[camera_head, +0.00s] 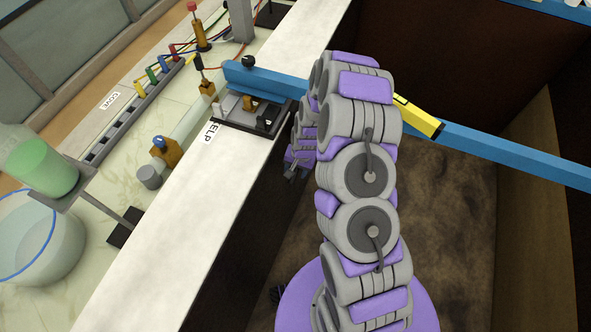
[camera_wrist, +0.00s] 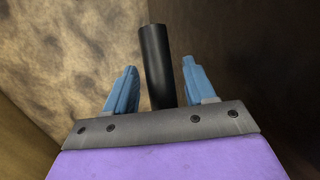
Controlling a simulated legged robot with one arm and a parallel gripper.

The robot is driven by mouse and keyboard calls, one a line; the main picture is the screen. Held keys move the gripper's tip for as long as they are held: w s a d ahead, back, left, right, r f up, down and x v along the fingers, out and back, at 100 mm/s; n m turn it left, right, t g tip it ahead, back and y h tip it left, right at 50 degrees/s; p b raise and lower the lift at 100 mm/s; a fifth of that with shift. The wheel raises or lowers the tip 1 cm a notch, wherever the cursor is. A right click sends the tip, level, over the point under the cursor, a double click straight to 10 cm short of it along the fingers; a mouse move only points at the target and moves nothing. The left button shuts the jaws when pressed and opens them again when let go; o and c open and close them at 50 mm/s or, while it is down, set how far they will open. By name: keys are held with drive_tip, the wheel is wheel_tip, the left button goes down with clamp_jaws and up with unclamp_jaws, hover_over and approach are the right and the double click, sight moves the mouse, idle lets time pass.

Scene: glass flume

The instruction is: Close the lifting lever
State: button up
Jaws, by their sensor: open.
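A long blue bar (camera_head: 500,153) crosses the flume from a black-based mount (camera_head: 256,116) on the pale wall top. A yellow piece (camera_head: 418,117) sits on the bar, partly hidden by my arm. No part is clearly identifiable as the lifting lever. My gripper (camera_head: 291,172) is open, below the mount on the inner side of the wall. In the wrist view, a black cylinder (camera_wrist: 157,65) shows between the two blue fingers of my gripper (camera_wrist: 159,65), with gaps on both sides. Its lower end is hidden by the gripper's base.
The pale wall top (camera_head: 180,220) runs along the flume's left side. Beyond it stand a glass bowl (camera_head: 40,240), a green-filled vessel (camera_head: 42,165) and a strip with coloured plugs (camera_head: 135,105). The brown flume floor (camera_head: 450,240) right of my arm looks clear.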

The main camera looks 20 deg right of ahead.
drive_tip(key=shift+a+f, duration=0.1)
drive_tip(key=shift+c, duration=0.2)
clamp_jaws()
idle(0.5)
